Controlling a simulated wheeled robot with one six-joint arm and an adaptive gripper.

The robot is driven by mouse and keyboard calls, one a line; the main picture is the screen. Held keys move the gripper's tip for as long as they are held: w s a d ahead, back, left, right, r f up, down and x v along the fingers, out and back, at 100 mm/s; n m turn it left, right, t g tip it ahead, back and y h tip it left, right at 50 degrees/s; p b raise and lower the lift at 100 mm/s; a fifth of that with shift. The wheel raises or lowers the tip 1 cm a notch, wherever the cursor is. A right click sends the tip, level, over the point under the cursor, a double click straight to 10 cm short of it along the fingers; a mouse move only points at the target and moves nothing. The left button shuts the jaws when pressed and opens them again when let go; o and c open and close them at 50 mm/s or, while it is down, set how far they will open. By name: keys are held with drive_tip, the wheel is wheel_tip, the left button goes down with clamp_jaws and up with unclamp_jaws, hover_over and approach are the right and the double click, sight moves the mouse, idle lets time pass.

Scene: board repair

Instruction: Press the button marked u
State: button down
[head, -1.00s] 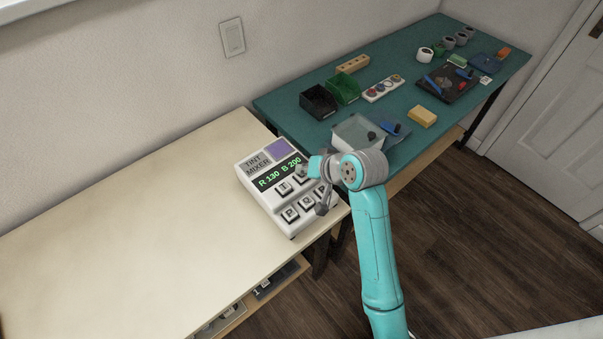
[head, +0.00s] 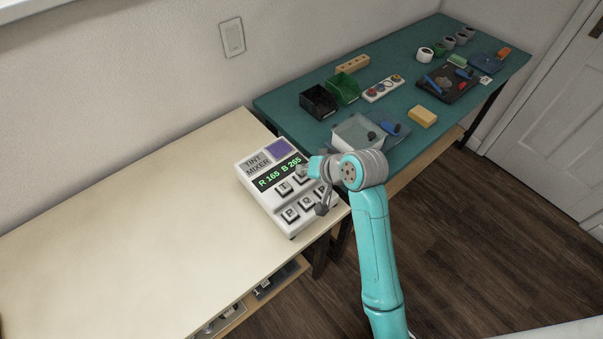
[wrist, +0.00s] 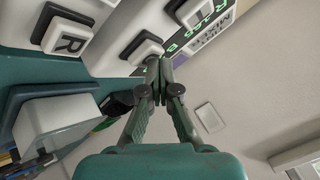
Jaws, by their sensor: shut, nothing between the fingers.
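The white tint mixer (head: 250,178) sits at the right end of the cream table. Its display (head: 280,174) reads R 165 B 255, beside a purple colour patch (head: 279,149). Keys T (head: 285,188), P (head: 291,215) and Q (head: 306,202) show; my arm partly covers the others. In the wrist view my gripper (wrist: 156,68) is shut and empty, its tips at a key (wrist: 143,49) in the row of T. That key's letter cannot be read; whether the tips touch it is unclear. Key R (wrist: 70,45) lies to its left there.
The green table (head: 290,102) adjoins behind to the right. The cream table's left part is clear.

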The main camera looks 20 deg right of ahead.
drive_tip(key=shift+r, duration=0.75)
drive_tip(key=shift+r, duration=2.5)
